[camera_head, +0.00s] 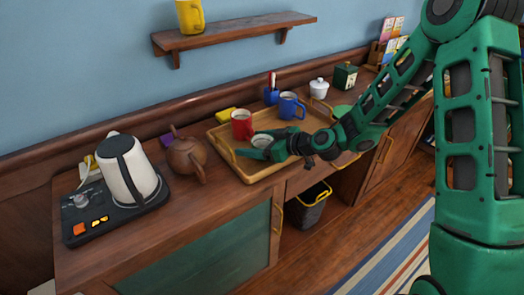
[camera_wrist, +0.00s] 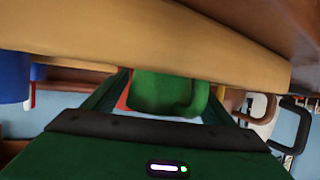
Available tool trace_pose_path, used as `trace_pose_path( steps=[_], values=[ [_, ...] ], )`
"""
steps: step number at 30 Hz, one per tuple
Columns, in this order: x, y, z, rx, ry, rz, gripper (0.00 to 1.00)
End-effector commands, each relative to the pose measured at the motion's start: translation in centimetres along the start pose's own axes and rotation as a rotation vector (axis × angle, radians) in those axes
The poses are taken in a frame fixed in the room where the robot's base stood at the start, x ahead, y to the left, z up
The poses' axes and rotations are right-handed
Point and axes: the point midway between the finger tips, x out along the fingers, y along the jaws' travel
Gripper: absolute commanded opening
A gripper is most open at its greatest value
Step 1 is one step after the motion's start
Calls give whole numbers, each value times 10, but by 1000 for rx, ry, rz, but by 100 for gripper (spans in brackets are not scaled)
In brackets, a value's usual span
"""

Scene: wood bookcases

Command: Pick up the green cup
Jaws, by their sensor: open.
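The green cup (camera_wrist: 165,93) is in the wrist view, between the two fingers of my gripper (camera_wrist: 160,85). Its handle is on the right side there. In the head view the cup (camera_head: 261,141) shows only as a pale rim and interior on the wooden tray (camera_head: 245,178), mostly hidden by my gripper (camera_head: 257,150). My gripper is open, low over the tray, with its fingers on either side of the cup. I cannot tell whether the fingers touch it.
A red mug (camera_head: 242,124) stands just behind the cup, and a blue mug (camera_head: 291,106) behind to the right. A brown teapot (camera_head: 187,155) and a white kettle (camera_head: 126,170) are to the left. A yellow mug (camera_head: 190,16) stands on the wall shelf (camera_head: 235,32).

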Motion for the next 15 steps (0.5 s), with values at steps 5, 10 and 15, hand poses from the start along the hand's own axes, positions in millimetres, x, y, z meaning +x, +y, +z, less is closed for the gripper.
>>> trace_pose_path(
  steps=[5,10,15],
  values=[
    [-1,0,0,0,0,0,63],
    [-1,0,0,0,-1,0,30],
    [-1,0,0,0,0,0,30]
  ],
)
